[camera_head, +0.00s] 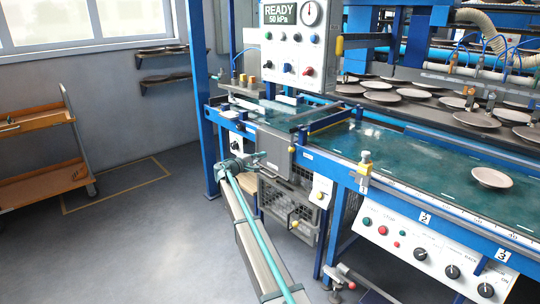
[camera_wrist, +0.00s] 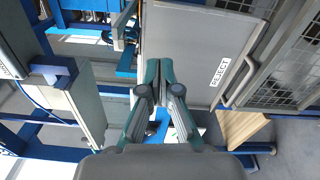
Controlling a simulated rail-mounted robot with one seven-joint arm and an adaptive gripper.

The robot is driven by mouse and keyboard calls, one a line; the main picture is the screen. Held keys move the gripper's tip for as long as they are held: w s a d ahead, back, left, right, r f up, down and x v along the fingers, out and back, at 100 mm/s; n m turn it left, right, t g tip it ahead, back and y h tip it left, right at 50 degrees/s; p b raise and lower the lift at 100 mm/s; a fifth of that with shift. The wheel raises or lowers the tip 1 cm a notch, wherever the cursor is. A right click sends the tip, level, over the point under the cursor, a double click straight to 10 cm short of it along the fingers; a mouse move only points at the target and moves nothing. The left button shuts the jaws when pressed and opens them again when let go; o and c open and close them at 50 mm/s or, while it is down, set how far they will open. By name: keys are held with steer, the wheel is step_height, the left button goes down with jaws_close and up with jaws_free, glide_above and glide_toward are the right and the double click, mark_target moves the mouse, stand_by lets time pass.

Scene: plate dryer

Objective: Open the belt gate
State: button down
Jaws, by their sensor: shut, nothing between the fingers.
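My gripper (camera_head: 262,155) is shut and empty in front of the near side of the belt line. In the wrist view its closed teal fingertips (camera_wrist: 158,70) are in front of a grey panel (camera_wrist: 195,50) with a REJECT label (camera_wrist: 220,73). That panel (camera_head: 276,150) hangs below the belt edge in the head view; I cannot tell whether the fingers touch it.
A wire-mesh crate (camera_head: 290,210) stands under the panel. A plate (camera_head: 492,178) lies on the belt at right. A control box (camera_head: 296,45) hangs above. Floor at left is clear near the cart (camera_head: 40,150).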

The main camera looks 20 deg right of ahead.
steer(key=w+d, duration=0.1)
steer(key=d, duration=0.9)
steer(key=shift+w+d+r, duration=0.15)
steer(key=shift+d+r, duration=0.15)
steer(key=shift+d, duration=0.05)
steer(key=shift+d, duration=0.1)
steer(key=shift+s+n, duration=0.25)
steer(key=shift+n, duration=0.05)
steer(key=shift+s+d+f+p, duration=0.1)
steer(key=shift+s+p, duration=0.1)
steer(key=shift+p, duration=0.1)
